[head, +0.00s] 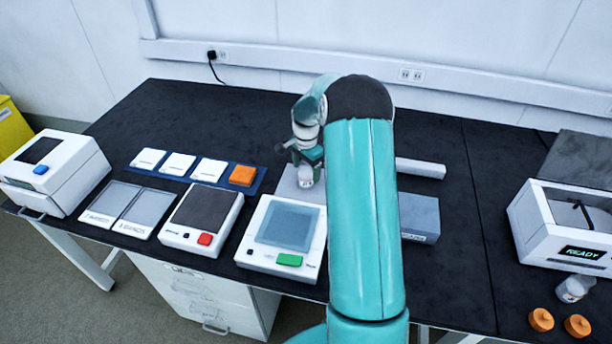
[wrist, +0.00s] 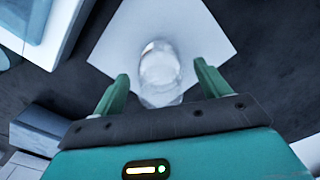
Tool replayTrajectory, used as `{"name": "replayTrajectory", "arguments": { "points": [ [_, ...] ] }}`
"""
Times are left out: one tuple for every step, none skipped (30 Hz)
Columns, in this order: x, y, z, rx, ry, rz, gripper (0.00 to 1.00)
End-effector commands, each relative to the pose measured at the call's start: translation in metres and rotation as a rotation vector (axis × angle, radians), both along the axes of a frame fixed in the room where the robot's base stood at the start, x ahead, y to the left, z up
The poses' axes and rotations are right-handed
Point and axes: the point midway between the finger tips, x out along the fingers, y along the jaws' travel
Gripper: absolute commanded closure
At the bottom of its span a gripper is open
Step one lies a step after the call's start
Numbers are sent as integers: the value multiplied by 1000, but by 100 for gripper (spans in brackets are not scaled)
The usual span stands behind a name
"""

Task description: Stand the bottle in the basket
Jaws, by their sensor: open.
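A clear, pale bottle (wrist: 160,68) stands on a white square pad (wrist: 205,30), seen from above in the wrist view. My gripper (wrist: 160,82) is open, with its green fingers on either side of the bottle's near part; I cannot tell whether they touch it. In the head view my gripper (head: 306,160) is over the pad (head: 287,183), and the bottle (head: 306,179) shows just under it. No basket is clearly seen. A white open-topped box with a READY display (head: 540,222) stands at the right, with a dark thin part inside it.
A white device with a green button (head: 290,260) stands in front of the pad. A grey block (head: 420,217) and a white bar (head: 420,168) lie right of my arm. Another clear vessel (head: 572,289) and two orange caps (head: 541,320) are at the front right. Bare black bench lies between.

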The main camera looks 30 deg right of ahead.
Motion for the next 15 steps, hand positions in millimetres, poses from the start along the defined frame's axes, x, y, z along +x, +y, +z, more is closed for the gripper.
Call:
{"name": "replayTrajectory", "arguments": {
  "points": [
    [0,0,-8,1,1,0,25],
    [0,0,-12,0,1,0,25],
    [0,0,-15,0,1,0,25],
    [0,0,-16,0,0,0,25],
    [0,0,-17,-1,0,0,25],
    [1,0,-17,-1,-1,0,25],
    [1,0,-17,-1,-1,0,25],
    [1,0,-17,-1,-1,0,25],
    [1,0,-17,-1,-1,0,25],
    [1,0,-17,-1,-1,0,25],
    [1,0,-17,-1,-1,0,28],
    [1,0,-17,-1,-1,0,36],
    [1,0,-17,-1,-1,0,42],
    [1,0,-17,-1,-1,0,48],
    [1,0,-17,-1,-1,0,56]
  ]
}}
